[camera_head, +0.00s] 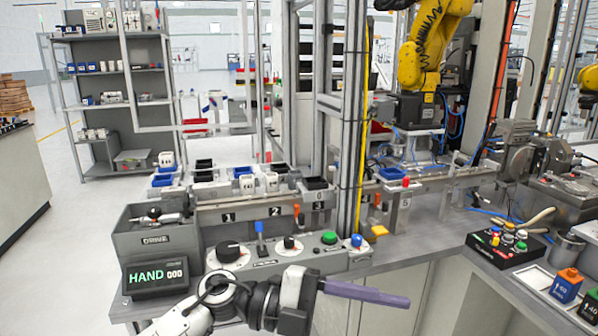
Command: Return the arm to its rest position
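One white and black arm of mine comes in at the bottom left of centre in the head view, and I take it as the left one. Its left gripper (318,287) is low in front of the control panel, above the bench's front edge. A purple bar (368,293) extends to the right from its end. I cannot tell whether the bar is held or part of the gripper, and no gap between fingers shows. My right arm and gripper are not in view.
A control panel (262,262) with knobs and buttons lies just behind the arm. A grey box with a "HAND" display (157,278) stands left of it. A black button box (505,248) is at the right. A yellow robot arm (428,45) stands behind. Open floor shows at far left.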

